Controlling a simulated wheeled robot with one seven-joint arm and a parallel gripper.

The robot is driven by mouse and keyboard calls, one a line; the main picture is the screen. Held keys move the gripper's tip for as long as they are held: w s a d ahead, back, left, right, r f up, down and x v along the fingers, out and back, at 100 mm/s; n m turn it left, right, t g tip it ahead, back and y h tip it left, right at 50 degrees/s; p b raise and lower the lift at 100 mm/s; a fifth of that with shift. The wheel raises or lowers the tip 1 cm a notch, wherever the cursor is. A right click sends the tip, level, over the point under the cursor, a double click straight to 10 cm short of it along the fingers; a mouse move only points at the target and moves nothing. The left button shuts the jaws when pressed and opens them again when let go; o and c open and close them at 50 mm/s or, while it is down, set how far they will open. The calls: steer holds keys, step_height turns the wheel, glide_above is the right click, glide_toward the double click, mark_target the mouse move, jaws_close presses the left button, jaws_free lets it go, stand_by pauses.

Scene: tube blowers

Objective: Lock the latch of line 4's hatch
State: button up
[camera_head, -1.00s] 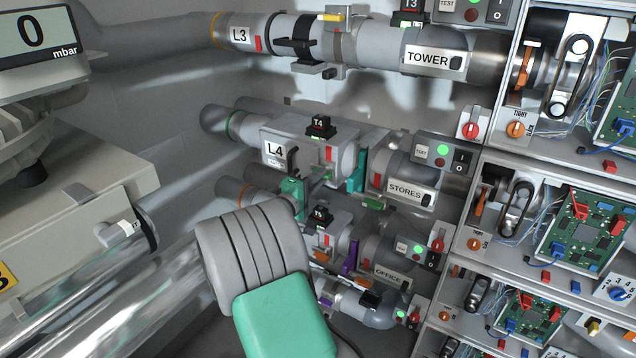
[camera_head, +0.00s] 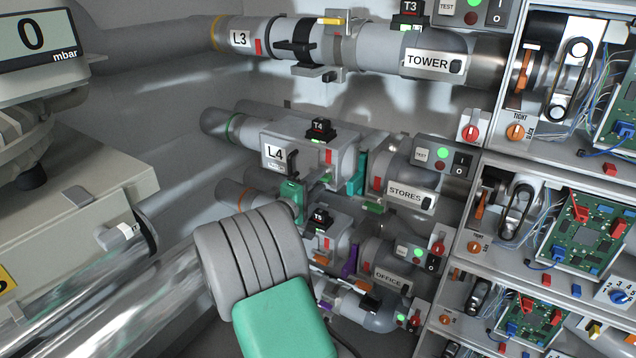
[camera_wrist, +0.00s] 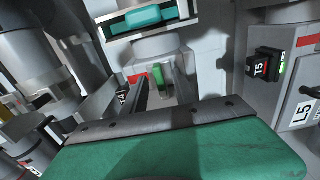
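Line 4's grey housing (camera_head: 252,141) sits mid-picture in the head view, with an L4 label (camera_head: 274,153) and a dark handle (camera_head: 293,162) on its near face. I cannot tell the hatch's latch apart clearly. My gripper (camera_head: 322,181) is small in the head view, low beside this housing, its green-topped hand partly behind my arm. In the wrist view my gripper (camera_wrist: 162,82) shows two grey fingers spread apart, with nothing clearly held between them. A small green block (camera_wrist: 157,75) shows beyond the gap. Contact with the housing cannot be told.
Line 5's housing, with its T5 box (camera_wrist: 262,67) and L5 label (camera_wrist: 302,112), stands close on the right in the wrist view. A teal gate (camera_head: 357,172) stands right of line 4's housing. Line 3's pipe (camera_head: 180,32) runs above. Open circuit shelves (camera_head: 515,158) fill the right.

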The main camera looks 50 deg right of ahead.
steer(key=a, duration=0.7)
steer(key=shift+s+a, duration=0.25)
steer(key=shift+s, duration=0.1)
steer(key=w+a+f+m+t+y+p, duration=0.1)
steer(key=w+a+f+y+p, duration=0.1)
steer(key=a+y, duration=0.45)
steer(key=w+a+f+m+t+y+p, duration=0.1)
steer(key=a+m+t+y+p, duration=0.2)
steer(key=a, duration=0.6)
steer(key=s+a+n+g+y+p, duration=0.1)
steer(key=s+a+y, duration=0.2)
steer(key=a, duration=0.8)
steer(key=s+a+n+g+y+p, duration=0.1)
steer(key=s+a+y, duration=0.3)
steer(key=a, duration=0.6)
steer(key=shift+s+a+r+n+y, duration=0.3)
steer(key=shift+a+r+n+y, duration=0.1)
steer(key=shift+n+y, duration=0.15)
